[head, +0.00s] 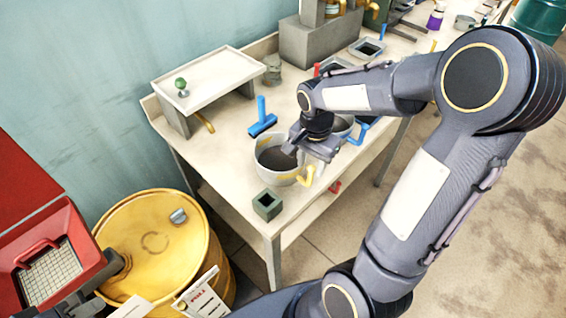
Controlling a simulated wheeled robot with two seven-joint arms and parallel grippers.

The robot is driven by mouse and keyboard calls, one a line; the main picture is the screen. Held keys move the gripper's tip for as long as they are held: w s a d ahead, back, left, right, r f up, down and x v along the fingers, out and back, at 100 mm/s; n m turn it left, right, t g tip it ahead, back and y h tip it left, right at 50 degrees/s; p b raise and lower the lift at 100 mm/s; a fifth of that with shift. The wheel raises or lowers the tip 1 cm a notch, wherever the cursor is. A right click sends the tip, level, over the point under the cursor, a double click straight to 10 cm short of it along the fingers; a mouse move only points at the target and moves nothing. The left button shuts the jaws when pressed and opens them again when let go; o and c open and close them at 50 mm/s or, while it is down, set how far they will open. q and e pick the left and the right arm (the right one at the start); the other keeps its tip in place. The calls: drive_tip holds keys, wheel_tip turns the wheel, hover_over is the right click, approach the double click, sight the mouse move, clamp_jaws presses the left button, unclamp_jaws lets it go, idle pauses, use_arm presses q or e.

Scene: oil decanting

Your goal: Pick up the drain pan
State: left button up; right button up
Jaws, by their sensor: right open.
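A round grey pan (267,168) with dark contents stands upright on the workbench near its front edge; I take it as the drain pan. A yellow handle-like piece (305,177) shows at its right side. My right gripper (311,152) is open, pointing down at the pan's right rim. The gripper hides part of that rim, and I cannot tell whether the fingers touch it. My left gripper is not in view.
The workbench (222,138) holds a blue T-shaped tool (263,120) behind the pan and a dark green square block (267,204) in front. A raised white tray (212,77) stands at the back left. A yellow drum (155,245) stands on the floor left.

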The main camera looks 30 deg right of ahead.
wheel_tip(320, 180, down, 4)
drive_tip(key=shift+d+f, duration=0.1)
drive_tip(key=shift+f, duration=0.05)
clamp_jaws()
idle(0.4)
